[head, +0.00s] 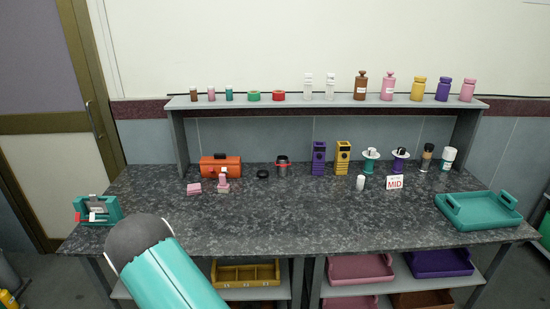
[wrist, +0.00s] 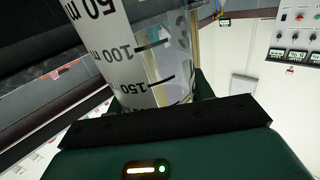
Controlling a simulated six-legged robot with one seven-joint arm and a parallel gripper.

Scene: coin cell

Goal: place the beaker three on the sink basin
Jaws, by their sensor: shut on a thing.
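A clear beaker (wrist: 160,62) with black marks and a white scale strip fills the upper middle of the wrist view. Its printed figures, such as 100 and 150, appear upside down, and no label shows that it is beaker three. My gripper (wrist: 160,102) is shut on the beaker, with dark green finger parts on either side of it. Much of the beaker lies outside the wrist view or behind the gripper. The head view shows neither my gripper nor the beaker. I cannot make out a sink basin in either view.
In the head view, a dark speckled bench (head: 290,225) carries a teal tray (head: 482,228), an orange toolbox (head: 221,158) and a MID sign (head: 394,183). A shelf (head: 300,104) holds several bottles. The bench's front middle is clear. A control panel (wrist: 296,40) shows in the wrist view.

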